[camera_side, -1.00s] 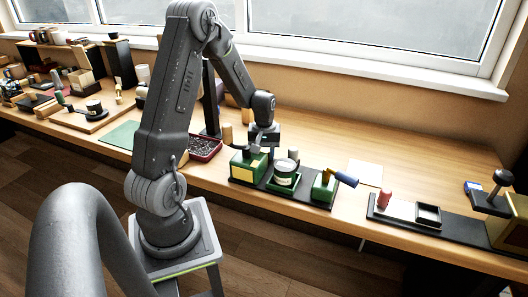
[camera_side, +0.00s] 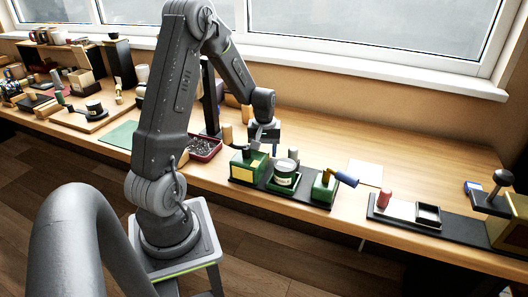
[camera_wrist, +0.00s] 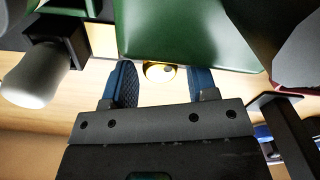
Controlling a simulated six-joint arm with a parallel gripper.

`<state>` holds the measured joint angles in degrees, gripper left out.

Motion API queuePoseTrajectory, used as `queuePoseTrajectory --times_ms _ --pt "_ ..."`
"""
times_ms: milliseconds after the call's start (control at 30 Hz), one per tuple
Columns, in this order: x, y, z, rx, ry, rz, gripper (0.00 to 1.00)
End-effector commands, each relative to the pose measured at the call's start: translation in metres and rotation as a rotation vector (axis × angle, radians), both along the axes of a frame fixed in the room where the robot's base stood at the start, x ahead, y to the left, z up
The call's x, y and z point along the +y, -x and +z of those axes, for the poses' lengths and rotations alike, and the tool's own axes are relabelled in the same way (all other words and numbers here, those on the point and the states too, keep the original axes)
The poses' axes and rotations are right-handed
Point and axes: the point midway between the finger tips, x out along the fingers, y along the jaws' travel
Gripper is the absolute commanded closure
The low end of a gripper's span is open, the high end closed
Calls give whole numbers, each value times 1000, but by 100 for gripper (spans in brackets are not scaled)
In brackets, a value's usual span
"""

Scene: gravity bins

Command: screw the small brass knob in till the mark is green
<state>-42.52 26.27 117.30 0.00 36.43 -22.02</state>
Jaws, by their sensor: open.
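In the wrist view a small round brass knob (camera_wrist: 160,72) shows at the edge of a green housing (camera_wrist: 185,35). My gripper (camera_wrist: 162,80) is open, with one blue ribbed finger pad on each side of the knob. I see a gap on both sides, so the jaws are not closed on it. In the side view my gripper (camera_side: 264,150) is low behind the left green block (camera_side: 242,170), which has a yellow label. The knob is hidden there. I cannot make out a green mark in either view.
A white jar (camera_side: 286,170) sits in a green holder beside the block. A red tray (camera_side: 205,148) of small parts and a black post (camera_side: 210,100) stand close on the left.

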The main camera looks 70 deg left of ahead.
Motion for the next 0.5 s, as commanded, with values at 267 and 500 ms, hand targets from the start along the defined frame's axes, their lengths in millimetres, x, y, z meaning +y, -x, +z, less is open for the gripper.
queuePoseTrajectory --times_ms 267,500 --pt "0 0 22 -2 -1 0 47" --pt "0 0 36 0 0 0 47"
